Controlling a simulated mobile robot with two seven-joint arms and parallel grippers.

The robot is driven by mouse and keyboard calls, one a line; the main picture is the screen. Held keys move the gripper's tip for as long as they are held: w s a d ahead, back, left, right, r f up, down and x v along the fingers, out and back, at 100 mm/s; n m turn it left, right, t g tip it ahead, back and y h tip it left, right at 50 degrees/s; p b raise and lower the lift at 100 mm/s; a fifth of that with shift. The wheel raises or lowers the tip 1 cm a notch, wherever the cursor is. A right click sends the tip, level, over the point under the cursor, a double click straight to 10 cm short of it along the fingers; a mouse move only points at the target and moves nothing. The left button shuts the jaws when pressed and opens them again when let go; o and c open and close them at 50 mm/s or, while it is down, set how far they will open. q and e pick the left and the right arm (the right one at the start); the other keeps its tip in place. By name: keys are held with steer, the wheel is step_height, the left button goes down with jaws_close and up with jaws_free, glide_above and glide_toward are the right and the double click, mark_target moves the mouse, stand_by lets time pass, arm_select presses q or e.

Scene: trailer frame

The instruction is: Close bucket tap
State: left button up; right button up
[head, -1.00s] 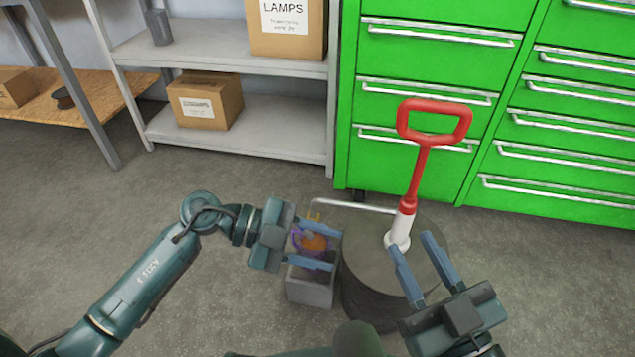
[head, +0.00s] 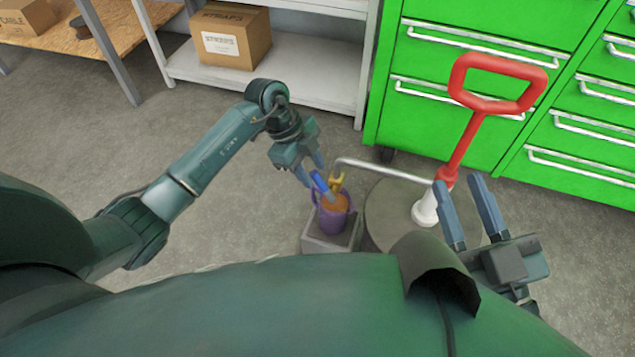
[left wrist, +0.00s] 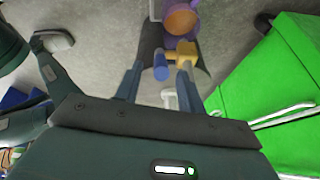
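The bucket tap shows a yellow body (head: 337,181) and a blue handle (head: 320,184) at the end of a grey pipe (head: 380,168), above a purple bucket (head: 333,222) with orange contents. The bucket stands on a grey block (head: 318,243). My left gripper (head: 312,171) is open just left of the tap. In the left wrist view the blue handle (left wrist: 161,73) and yellow body (left wrist: 182,54) show between and just beyond its spread fingers (left wrist: 158,75); I cannot tell whether they touch. My right gripper (head: 460,182) is open and empty, in front of the drum.
A grey drum (head: 385,215) with a red-handled pump (head: 465,150) stands right of the bucket. Green drawer cabinets (head: 460,60) are behind it. A shelf (head: 315,80) holds a cardboard box (head: 230,35). The floor at left is clear.

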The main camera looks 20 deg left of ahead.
mark_target(323, 187)
arm_select(q)
steer(key=x, duration=0.2)
steer(key=shift+d+f+b, duration=0.15)
steer(key=shift+f+b, duration=0.25)
steer(key=shift+d+f, duration=0.2)
steer(key=shift+f, duration=0.1)
arm_select(e)
steer(key=shift+w+d+r+n+t+y, duration=0.1)
steer(key=shift+w+r+n+t+y, duration=0.2)
steer(key=shift+r, duration=0.25)
steer(key=shift+w+d+r+n+t+y, duration=0.1)
steer(key=shift+r+n+t+y, duration=0.1)
steer(key=shift+r+n, duration=0.25)
arm_select(q)
steer(key=shift+c, duration=0.6)
jaws_close()
